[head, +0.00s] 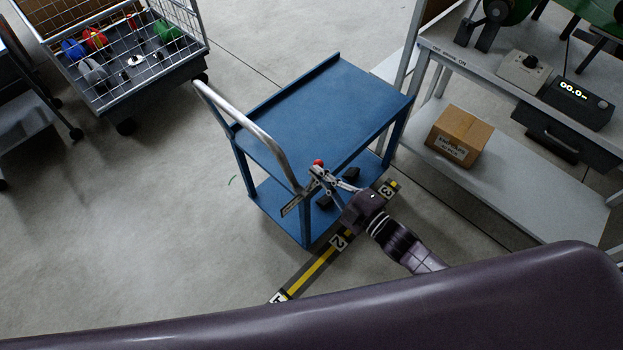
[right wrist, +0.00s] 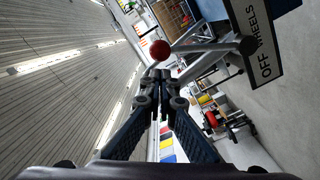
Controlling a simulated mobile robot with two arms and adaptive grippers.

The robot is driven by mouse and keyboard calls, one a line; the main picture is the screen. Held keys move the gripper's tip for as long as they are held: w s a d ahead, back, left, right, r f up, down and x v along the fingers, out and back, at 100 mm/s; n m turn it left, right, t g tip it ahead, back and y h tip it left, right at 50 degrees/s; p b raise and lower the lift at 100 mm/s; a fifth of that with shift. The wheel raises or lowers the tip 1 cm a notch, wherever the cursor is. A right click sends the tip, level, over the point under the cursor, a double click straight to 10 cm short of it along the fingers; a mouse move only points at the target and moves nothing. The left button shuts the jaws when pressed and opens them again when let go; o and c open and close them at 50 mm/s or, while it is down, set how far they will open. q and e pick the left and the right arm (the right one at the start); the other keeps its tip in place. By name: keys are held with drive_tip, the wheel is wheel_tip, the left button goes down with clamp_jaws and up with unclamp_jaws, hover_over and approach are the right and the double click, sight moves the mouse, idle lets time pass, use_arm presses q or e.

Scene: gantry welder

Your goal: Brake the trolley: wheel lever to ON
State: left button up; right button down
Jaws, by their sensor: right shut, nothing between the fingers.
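The blue trolley (head: 300,118) stands on the floor mid-view in the head view. Its wheel lever ends in a red knob (head: 318,162), near the front corner by the push handle; the knob also shows in the right wrist view (right wrist: 160,50). A label plate (right wrist: 265,50) beside the lever's grey pivot reads OFF and WHEELS; any ON mark is not seen. My right gripper (head: 319,174) is shut and empty, its fingertips (right wrist: 160,76) close to the knob. I cannot tell whether they touch it. My left gripper is not in view.
A silver push handle (head: 250,130) rises at the trolley's left end. A yellow floor strip (head: 312,272) with number tags runs by its near side. A workbench with a cardboard box (head: 459,135) stands right, a wire cage cart (head: 125,95) upper left. Floor left is clear.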

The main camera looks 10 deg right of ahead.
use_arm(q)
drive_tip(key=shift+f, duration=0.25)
use_arm(e)
drive_tip(key=shift+w+d+f+m, duration=0.3)
drive_tip(key=shift+w+d, duration=0.25)
drive_tip(key=shift+d, duration=0.2)
drive_tip(key=shift+d, duration=0.15)
drive_tip(key=shift+r, duration=0.1)
